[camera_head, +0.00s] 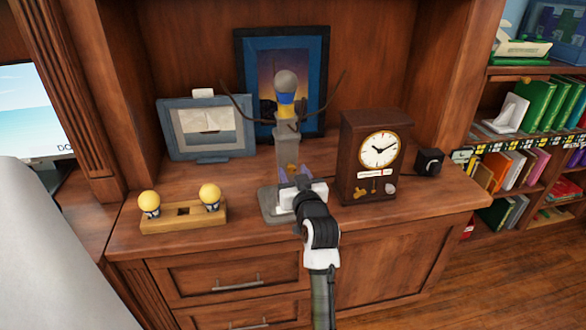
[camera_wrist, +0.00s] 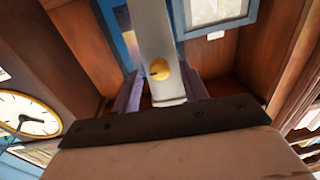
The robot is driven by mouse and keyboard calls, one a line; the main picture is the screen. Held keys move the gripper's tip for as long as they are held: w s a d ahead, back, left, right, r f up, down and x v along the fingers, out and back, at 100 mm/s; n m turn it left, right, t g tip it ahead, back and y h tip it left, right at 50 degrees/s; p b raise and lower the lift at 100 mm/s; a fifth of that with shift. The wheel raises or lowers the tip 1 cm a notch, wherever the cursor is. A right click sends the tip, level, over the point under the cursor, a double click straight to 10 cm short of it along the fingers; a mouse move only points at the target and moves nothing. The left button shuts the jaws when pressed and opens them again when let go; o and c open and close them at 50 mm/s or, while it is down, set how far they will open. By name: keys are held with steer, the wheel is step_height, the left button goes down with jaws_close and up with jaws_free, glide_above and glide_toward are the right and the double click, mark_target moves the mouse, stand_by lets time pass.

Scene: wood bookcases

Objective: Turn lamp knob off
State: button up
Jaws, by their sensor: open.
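The lamp is a grey post (camera_head: 288,145) on a flat grey base (camera_head: 268,207), with a grey round bulb (camera_head: 286,80) above a yellow and blue collar. A small yellow knob (camera_head: 292,169) is on the front of the post. The knob also shows in the wrist view (camera_wrist: 160,69), with a dark mark at its lower left. My gripper (camera_head: 294,176) is open in front of the lamp's lower post. In the wrist view its two purple fingers (camera_wrist: 163,90) stand on either side of the post and knob, apart from the knob.
A dark wooden clock (camera_head: 359,162) stands close right of the lamp, with a small black box (camera_head: 429,161) beyond it. Picture frames (camera_head: 207,129) stand behind. A wooden holder (camera_head: 184,216) with two yellow bulbs is at the left. The desk's front edge is mostly clear.

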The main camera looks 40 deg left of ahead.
steer(key=shift+w+a, duration=0.35)
steer(key=shift+a, duration=0.1)
steer(key=c, duration=0.9)
jaws_close()
